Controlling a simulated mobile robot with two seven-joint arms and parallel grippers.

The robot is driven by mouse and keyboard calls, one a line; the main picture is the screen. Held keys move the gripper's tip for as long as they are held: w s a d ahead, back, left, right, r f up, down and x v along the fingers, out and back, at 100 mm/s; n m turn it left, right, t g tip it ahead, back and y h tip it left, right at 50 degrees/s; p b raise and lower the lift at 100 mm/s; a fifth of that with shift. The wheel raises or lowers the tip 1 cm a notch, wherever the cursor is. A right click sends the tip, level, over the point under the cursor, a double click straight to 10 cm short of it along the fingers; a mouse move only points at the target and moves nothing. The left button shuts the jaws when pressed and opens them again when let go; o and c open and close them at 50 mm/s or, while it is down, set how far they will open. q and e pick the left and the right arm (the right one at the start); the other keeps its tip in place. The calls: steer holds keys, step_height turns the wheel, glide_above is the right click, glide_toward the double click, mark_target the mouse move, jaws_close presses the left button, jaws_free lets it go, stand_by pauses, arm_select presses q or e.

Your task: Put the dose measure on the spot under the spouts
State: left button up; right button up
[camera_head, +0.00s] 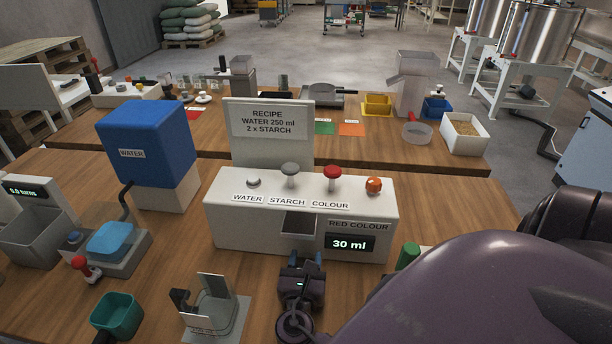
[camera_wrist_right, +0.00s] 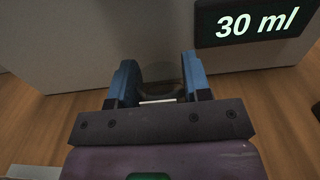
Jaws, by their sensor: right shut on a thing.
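My right gripper (camera_head: 304,260) is in front of the white dispenser box (camera_head: 235,228), just below and in front of its dark spout recess (camera_head: 298,224). In the right wrist view its blue fingers (camera_wrist_right: 160,88) are shut on a clear, see-through vessel, which I take to be the dose measure (camera_wrist_right: 161,74). It is close to the dispenser's front face. In the head view the gripper and recess hide it, so I cannot tell whether it rests on a surface. The spot under the spouts cannot be made out. My left gripper is not in view.
The dispenser has WATER, STARCH and COLOUR knobs, an orange button (camera_head: 373,186) and a "30 ml" display (camera_head: 349,243). A metal stand (camera_head: 216,312) and a green cup (camera_head: 117,315) are to the left. A green cylinder (camera_head: 407,256) is to the right.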

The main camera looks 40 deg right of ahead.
steer(key=o, duration=0.9)
steer(key=shift+f, duration=0.15)
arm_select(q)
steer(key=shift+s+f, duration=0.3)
arm_select(e)
steer(key=shift+o, duration=0.2)
steer(key=shift+r, duration=0.25)
steer(key=shift+s+a+f, duration=0.1)
steer(key=shift+s+a, duration=0.15)
steer(key=p+v, duration=0.1)
steer(key=v, duration=0.9)
steer(key=shift+s+a+p, duration=0.15)
steer(key=shift+a+p, duration=0.15)
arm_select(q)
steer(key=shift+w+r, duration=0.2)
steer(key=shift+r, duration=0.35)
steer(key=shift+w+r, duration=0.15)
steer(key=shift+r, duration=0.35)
arm_select(e)
steer(key=shift+s+a, duration=0.2)
steer(key=shift+a, duration=0.05)
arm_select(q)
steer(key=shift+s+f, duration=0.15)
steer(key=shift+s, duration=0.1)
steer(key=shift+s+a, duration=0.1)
